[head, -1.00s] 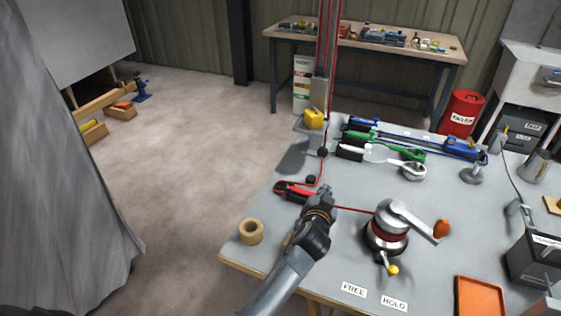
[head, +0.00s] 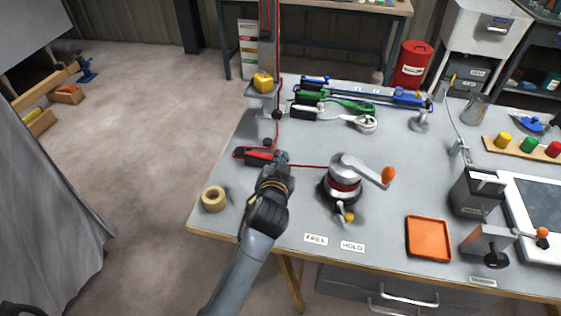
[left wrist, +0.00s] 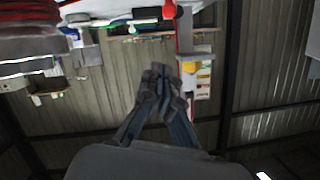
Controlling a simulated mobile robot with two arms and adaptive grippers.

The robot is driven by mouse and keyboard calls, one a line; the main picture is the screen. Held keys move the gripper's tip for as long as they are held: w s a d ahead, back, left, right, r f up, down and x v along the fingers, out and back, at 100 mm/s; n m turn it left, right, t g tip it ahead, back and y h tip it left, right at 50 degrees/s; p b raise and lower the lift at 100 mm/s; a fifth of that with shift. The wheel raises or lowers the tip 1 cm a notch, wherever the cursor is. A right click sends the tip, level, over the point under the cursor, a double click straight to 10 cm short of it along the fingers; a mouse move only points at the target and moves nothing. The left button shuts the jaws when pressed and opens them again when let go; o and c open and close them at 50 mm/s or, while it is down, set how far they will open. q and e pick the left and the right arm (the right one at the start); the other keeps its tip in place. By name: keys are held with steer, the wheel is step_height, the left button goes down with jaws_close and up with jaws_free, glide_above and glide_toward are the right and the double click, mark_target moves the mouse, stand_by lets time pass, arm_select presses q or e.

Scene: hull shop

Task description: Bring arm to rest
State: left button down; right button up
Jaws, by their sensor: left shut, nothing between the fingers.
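My left arm reaches in from the bottom of the head view. Its gripper (head: 281,160) is over the left part of the workbench (head: 290,215), beside the red and black rope clutch (head: 255,156). The gripper also shows in the left wrist view (left wrist: 160,72), its fingers together with nothing between them. A winch (head: 345,178) with an orange-knobbed handle stands to the right of the gripper. A red line (head: 305,166) runs from near the gripper to the winch; whether the fingers touch it cannot be told. My right gripper is not in view.
A tape roll (head: 214,198) sits near the bench's left edge. FREE (head: 316,239) and HOLD (head: 352,246) labels lie at the front. An orange tray (head: 428,239) lies to the right. Open floor (head: 140,150) is on the left.

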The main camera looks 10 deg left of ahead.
arm_select(q)
steer(key=s+a+f+g, duration=0.1)
steer(key=s+f, duration=0.1)
steer(key=s+a+f+n+g, duration=0.1)
steer(key=s+a+f, duration=0.1)
steer(key=s, duration=0.1)
steer(key=s+a+f+g, duration=0.1)
steer(key=s, duration=0.2)
steer(key=shift+s+a+f+y, duration=0.2)
steer(key=shift+f+y, duration=0.1)
steer(key=shift+f, duration=0.1)
steer(key=s+a+f+g+h, duration=0.1)
steer(key=s+a+f+g, duration=0.15)
steer(key=s, duration=0.55)
steer(key=s+a+f+g, duration=0.1)
steer(key=s+f+g, duration=0.15)
steer(key=s, duration=0.65)
steer(key=s+a+f+g+h, duration=0.1)
steer(key=s+f+g, duration=0.15)
steer(key=s, duration=0.55)
step_height(320, 180, down, 26)
steer(key=s+f+g, duration=0.1)
steer(key=s+g, duration=0.1)
steer(key=s+a+f+g, duration=0.1)
steer(key=s+a+f, duration=0.2)
steer(key=s+f, duration=1.1)
steer(key=shift+s+a, duration=0.15)
steer(key=shift+s, duration=0.95)
